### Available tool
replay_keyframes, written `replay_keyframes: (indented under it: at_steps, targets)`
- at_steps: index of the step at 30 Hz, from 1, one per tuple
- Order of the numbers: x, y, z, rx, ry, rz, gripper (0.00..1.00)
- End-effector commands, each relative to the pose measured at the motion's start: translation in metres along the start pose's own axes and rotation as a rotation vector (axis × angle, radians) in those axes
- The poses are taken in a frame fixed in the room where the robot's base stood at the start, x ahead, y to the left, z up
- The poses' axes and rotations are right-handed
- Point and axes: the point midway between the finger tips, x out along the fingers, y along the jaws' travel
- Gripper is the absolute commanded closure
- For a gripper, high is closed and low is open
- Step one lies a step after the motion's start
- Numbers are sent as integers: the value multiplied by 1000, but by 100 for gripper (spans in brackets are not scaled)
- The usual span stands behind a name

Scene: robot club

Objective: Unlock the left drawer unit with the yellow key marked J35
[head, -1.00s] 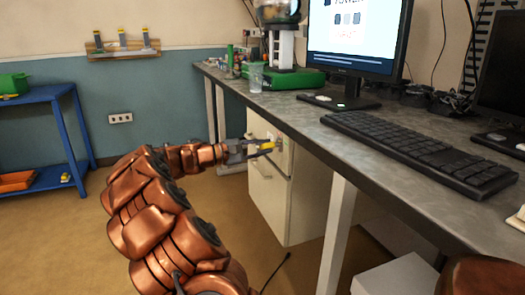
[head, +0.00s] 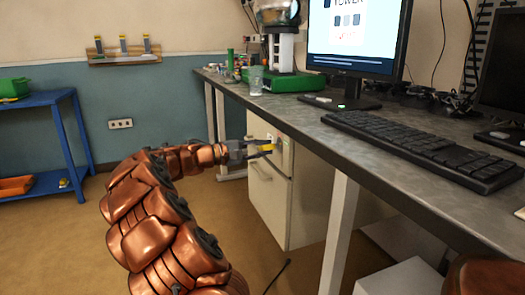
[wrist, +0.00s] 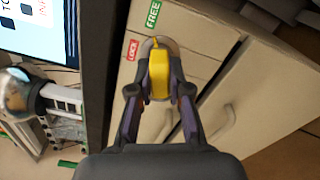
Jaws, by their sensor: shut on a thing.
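My gripper (wrist: 160,95) is shut on the yellow key (wrist: 160,76), with a finger on each side of its head. The key's narrow end points at the round lock plate (wrist: 169,44) on the drawer unit's front and overlaps it in the wrist view. I cannot tell whether the tip is inside the keyhole. A red LOCK label (wrist: 132,50) and a green FREE label (wrist: 152,14) sit beside the plate. In the head view, my gripper (head: 262,151) holds the key (head: 268,147) by the upper front of the pale drawer unit (head: 268,195). The J35 marking is not readable.
The grey desk (head: 310,115) overhangs the unit, close to my gripper. It carries a monitor (head: 352,45), a keyboard (head: 420,145) and a green-based machine (head: 285,80). A white desk leg (head: 338,235) stands right of the unit. The floor (head: 60,245) at left is clear.

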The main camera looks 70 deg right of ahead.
Motion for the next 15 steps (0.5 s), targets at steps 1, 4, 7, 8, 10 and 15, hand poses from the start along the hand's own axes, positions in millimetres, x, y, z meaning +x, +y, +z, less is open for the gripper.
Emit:
replay_keyframes:
  at_steps: [1,4,7,8,10,15]
  targets:
    - [0,0,0,0,-1,-1,100]
    - [0,0,0,0,-1,-1,100]
    - [0,0,0,0,-1,-1,100]
    - [0,-1,0,2,-1,-1,100]
    - [0,-1,0,9,-1,-1,100]
    - [0,0,0,30,-1,-1,77]
